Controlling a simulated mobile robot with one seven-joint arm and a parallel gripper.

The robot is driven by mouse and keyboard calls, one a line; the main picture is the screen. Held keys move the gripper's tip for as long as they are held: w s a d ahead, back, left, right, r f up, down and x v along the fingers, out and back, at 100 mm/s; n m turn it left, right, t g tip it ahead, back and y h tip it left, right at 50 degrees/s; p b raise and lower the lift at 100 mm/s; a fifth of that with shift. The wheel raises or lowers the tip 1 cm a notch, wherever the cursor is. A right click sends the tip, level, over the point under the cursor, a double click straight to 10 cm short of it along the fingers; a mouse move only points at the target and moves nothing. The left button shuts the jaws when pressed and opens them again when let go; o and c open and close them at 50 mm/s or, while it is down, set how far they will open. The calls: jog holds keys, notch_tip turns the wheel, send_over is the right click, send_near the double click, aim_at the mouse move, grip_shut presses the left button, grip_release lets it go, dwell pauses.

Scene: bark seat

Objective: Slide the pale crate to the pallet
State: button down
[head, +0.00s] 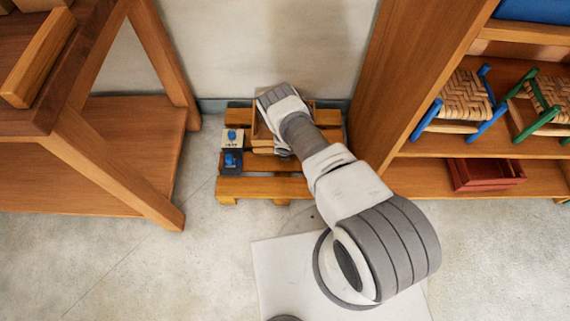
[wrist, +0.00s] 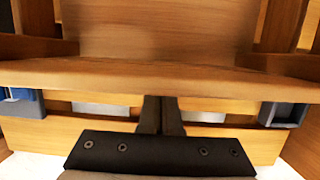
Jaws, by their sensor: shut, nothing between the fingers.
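The pallet (head: 262,189) is a low slatted wooden platform on the floor by the back wall. The pale crate (head: 262,132) appears to sit on it, mostly hidden by my arm; only part of its wooden side shows. In the wrist view a pale wooden wall with a rim (wrist: 160,77), likely the crate's, crosses close in front of the camera. My gripper (wrist: 161,100) is shut and empty, its fingertips up against or under that rim; I cannot tell if they touch. In the head view the fingers are hidden behind my wrist.
Two small items with blue tops, one cream (head: 231,138) and one dark (head: 231,162), are at the pallet's left edge. A wooden workbench (head: 120,180) stands left. A shelf unit (head: 400,80) with woven stools and a red tray (head: 486,173) stands right. Floor in front is clear.

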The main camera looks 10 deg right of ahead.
jog(key=w, duration=0.5)
jog(key=shift+d, duration=0.3)
jog(key=shift+w+d+r, duration=0.1)
jog(key=shift+w+d, duration=0.1)
jog(key=shift+w, duration=0.4)
jog(key=shift+w+d+r, duration=0.1)
jog(key=shift+w+d, duration=0.25)
jog(key=shift+w, duration=0.05)
jog(key=shift+s+a, duration=0.1)
jog(key=shift+s, duration=0.05)
